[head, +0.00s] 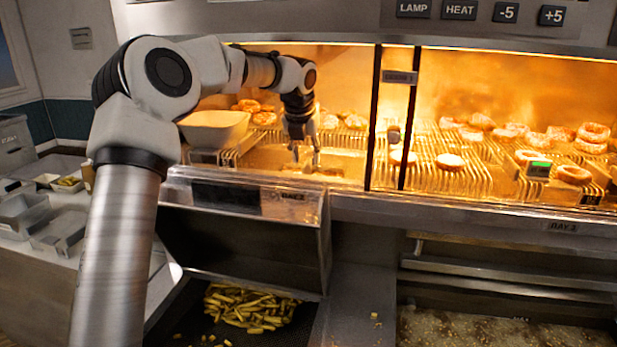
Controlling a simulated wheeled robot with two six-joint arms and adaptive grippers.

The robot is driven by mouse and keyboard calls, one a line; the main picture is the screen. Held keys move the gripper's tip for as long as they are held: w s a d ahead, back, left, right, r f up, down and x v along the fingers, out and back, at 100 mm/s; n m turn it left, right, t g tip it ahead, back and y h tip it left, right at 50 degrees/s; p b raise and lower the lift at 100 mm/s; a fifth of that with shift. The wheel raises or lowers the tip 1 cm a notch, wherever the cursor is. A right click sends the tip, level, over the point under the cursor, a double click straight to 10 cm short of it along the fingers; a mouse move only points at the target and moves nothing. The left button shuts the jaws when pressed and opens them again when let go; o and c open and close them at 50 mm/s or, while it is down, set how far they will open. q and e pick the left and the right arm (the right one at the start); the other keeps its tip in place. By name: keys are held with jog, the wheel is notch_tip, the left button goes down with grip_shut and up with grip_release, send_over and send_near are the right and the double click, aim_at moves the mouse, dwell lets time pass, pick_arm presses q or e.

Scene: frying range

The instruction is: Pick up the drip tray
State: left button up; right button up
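My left arm reaches from the left into the lit warming cabinet. My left gripper (305,160) points down in the left bay, its two fingertips apart. A low, shiny flat piece (318,169) lies just beneath the fingertips near the bay's front edge. It may be the drip tray, but the glare and the gripper hide much of it and I cannot tell for sure. I cannot tell whether the fingertips touch it. My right gripper is not in view.
A pale tub (214,128) stands left of the gripper. Wire racks (440,176) hold several round buns. A dark upright post (376,120) divides the bays on the right. Below, a metal bin front (245,240) stands above a basket with fries (245,308).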

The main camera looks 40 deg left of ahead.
aim_at(307, 160)
pick_arm(q)
jog(key=x, duration=0.4)
jog(key=shift+w+f+p, duration=0.15)
jog(key=shift+p, duration=0.25)
jog(key=shift+w+a+f, duration=0.2)
jog(key=shift+f, duration=0.05)
jog(key=shift+s+d+r, duration=0.1)
jog(key=shift+s, duration=0.05)
grip_shut()
